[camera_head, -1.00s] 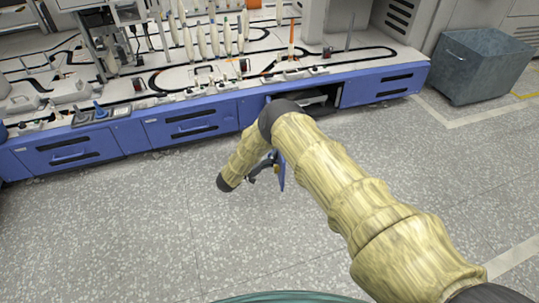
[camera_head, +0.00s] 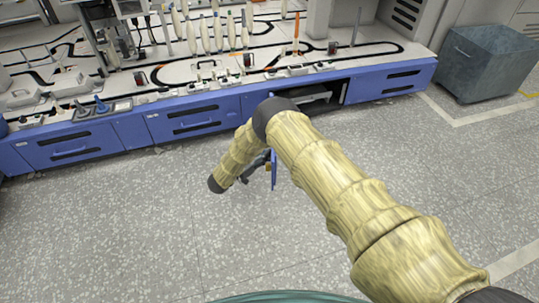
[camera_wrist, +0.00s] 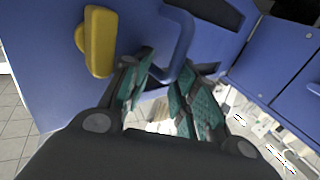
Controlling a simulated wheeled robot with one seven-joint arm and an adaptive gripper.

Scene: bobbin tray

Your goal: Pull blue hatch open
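The blue hatch (camera_head: 274,170) stands swung out from the bench front and shows nearly edge-on in the head view. Its dark compartment (camera_head: 330,92) is partly uncovered; my arm hides some of it. In the wrist view the hatch panel (camera_wrist: 55,45) fills the upper left, with a blue loop handle (camera_wrist: 184,42) and a yellow piece (camera_wrist: 99,42) on it. My gripper (camera_wrist: 168,78) has its two teal-padded fingers apart, with the lower part of the handle between their tips. Firm contact cannot be seen. In the head view, my gripper is mostly hidden beside the hatch.
Blue drawers (camera_head: 195,121) line the bench front to the left, and another closed blue panel (camera_head: 390,82) is to the right. A grey bin (camera_head: 485,62) stands at the far right. The speckled floor (camera_head: 130,220) in front is clear.

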